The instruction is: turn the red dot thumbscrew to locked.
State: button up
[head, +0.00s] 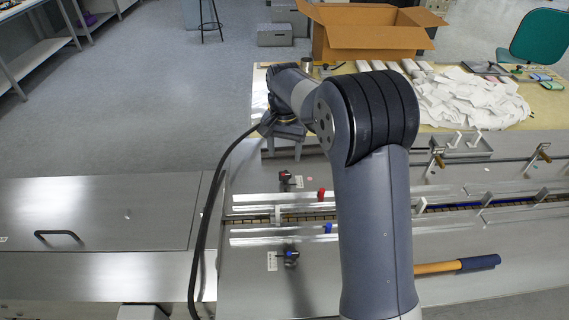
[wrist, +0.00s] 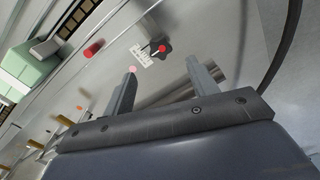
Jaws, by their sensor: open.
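The red dot thumbscrew (head: 285,178) is a small dark knob with a red dot, on the grey machine deck beside a small white label. In the wrist view the thumbscrew (wrist: 162,49) shows as a black lobed knob, with the label (wrist: 140,54) to its left. My gripper (wrist: 162,66) is open and empty. In the picture the knob appears just beyond the gap between its fingertips, apart from them. In the head view my gripper (head: 285,131) is above the far part of the deck, partly hidden by my arm.
A blue dot thumbscrew (head: 291,257) sits nearer, across the guide rails. A red cylinder (head: 321,195) and a blue one (head: 328,228) stand by the rails.

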aim_at(284, 175)
jog(key=shift+r, duration=1.45)
jog(key=shift+f, duration=0.15)
notch_tip(284, 175, down, 10)
jog(key=shift+f+p, duration=0.15)
jog(key=shift+p, duration=0.25)
jog(key=shift+f, duration=0.2)
jog(key=shift+n, duration=0.3)
